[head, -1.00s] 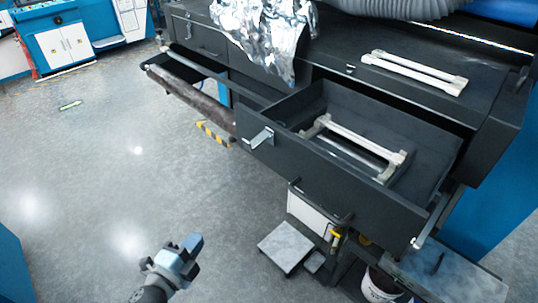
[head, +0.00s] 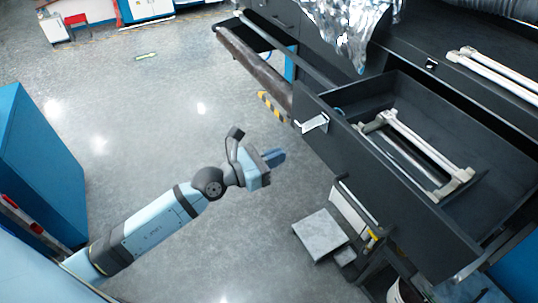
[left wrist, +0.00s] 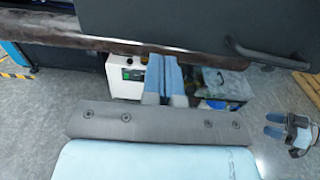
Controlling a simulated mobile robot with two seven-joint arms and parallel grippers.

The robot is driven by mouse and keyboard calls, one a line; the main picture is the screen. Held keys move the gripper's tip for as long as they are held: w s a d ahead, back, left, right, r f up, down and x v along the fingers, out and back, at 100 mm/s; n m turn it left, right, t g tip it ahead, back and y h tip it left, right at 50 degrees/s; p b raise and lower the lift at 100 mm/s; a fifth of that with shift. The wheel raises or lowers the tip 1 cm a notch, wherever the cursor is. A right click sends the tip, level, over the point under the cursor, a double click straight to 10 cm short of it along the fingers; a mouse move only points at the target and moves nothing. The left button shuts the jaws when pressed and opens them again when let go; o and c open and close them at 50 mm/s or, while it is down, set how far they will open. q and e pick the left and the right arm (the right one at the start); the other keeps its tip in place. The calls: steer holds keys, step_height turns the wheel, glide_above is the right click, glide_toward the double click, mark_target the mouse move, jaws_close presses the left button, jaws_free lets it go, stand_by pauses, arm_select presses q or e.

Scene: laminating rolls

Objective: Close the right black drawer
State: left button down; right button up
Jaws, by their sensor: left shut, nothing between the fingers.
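The right black drawer (head: 395,180) is pulled well out of the dark cabinet in the head view. Inside lies a pale frame-like part (head: 425,155).
A brown roll (head: 252,57) sits in an open bay left of the drawer. A blue cabinet (head: 40,160) is at the left. The floor between is clear.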

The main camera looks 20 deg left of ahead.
mark_target(316, 140)
arm_select(q)
steer(key=p+x, duration=0.1)
steer(key=x, duration=0.7)
steer(key=shift+r+p, duration=0.1)
steer(key=shift+p, duration=0.2)
steer(key=shift+w+d, duration=0.4)
steer(key=shift+w, duration=0.1)
arm_select(e)
steer(key=shift+d+r, duration=0.3)
steer(key=shift+r, duration=0.6)
